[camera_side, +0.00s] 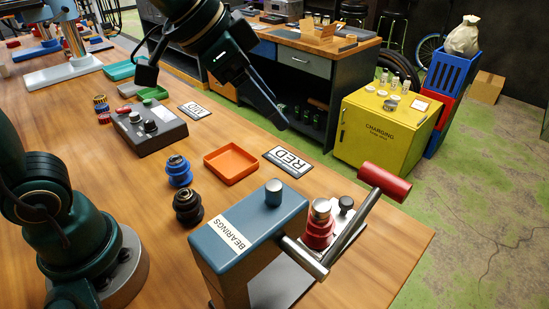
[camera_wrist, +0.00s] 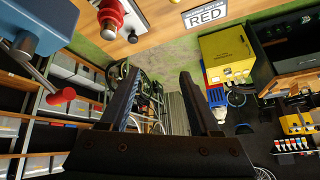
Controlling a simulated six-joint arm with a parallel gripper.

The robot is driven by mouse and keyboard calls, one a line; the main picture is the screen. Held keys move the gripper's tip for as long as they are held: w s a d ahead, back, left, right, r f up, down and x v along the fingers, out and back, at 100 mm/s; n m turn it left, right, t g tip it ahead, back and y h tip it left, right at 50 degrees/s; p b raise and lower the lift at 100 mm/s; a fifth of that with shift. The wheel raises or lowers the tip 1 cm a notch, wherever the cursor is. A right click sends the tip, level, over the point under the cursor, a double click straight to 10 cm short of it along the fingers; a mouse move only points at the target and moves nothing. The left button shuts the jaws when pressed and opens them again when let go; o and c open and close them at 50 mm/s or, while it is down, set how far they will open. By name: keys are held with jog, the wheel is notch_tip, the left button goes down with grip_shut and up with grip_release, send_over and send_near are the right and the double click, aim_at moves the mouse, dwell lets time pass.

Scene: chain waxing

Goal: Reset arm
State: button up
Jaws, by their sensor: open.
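My gripper (camera_side: 272,110) hangs in the air above the bench, over the area behind the orange tray and the RED label. In the wrist view my gripper (camera_wrist: 162,95) shows two dark fingers spread apart with nothing between them. The fingers touch no object. The wrist camera looks out past the bench edge toward the floor and shelves. My arm reaches in from the top of the side view, and my base stands at the lower left.
The blue-grey BEARINGS press (camera_side: 240,235) with its red-handled lever (camera_side: 384,183) stands front right. An orange tray (camera_side: 231,164), RED label (camera_side: 288,161), blue bearing stack (camera_side: 179,171), black stack (camera_side: 187,204) and control box (camera_side: 150,130) sit on the bench. The yellow cabinet (camera_side: 372,138) stands beyond.

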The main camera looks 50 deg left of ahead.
jog(key=s+a+f+n+y, duration=0.1)
jog(key=s+a+f+n, duration=0.1)
jog(key=s, duration=0.4)
jog(key=s+a+f+n+g+y, duration=0.1)
jog(key=s+a+f+n, duration=0.2)
jog(key=s, duration=0.3)
jog(key=shift+s+a+f+n, duration=0.25)
jog(key=shift+s+f+n, duration=0.15)
jog(key=shift+n, duration=0.1)
